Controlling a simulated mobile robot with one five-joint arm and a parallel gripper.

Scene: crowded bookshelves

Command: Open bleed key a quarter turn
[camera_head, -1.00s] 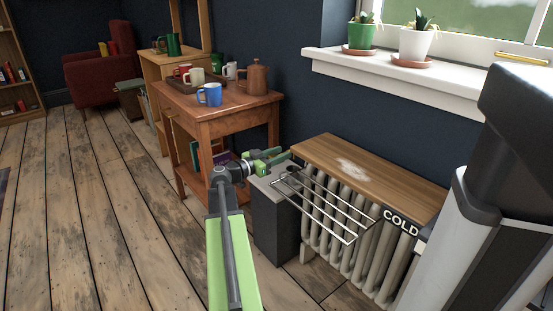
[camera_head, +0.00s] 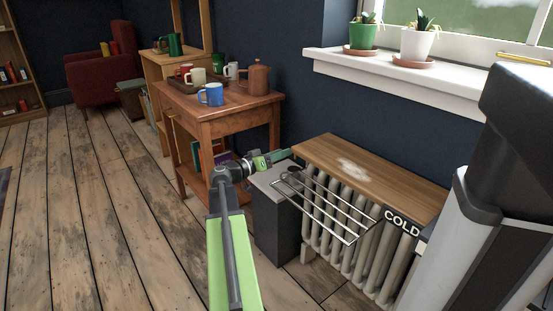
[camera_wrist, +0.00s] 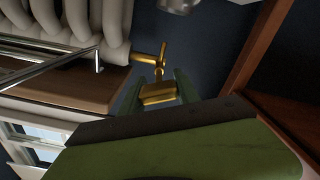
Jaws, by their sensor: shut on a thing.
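The brass bleed key (camera_wrist: 157,94) shows in the wrist view, at the end of a brass stem beside the cream radiator (camera_wrist: 105,18). My gripper (camera_wrist: 156,86) has one finger on each side of the key's flat part and is shut on it. In the head view my gripper (camera_head: 272,159) is at the radiator's left end, just above the grey box. The key cannot be made out there. The radiator (camera_head: 345,232) stands under a wooden top with a dark "COLD" label (camera_head: 402,222) at its front right corner.
A wire drying rack (camera_head: 330,210) sticks out from the radiator's front, close to my gripper. A dark grey box (camera_head: 275,220) stands below my gripper. A wooden table (camera_head: 235,108) with mugs and a copper pot is behind. Floor at left is clear.

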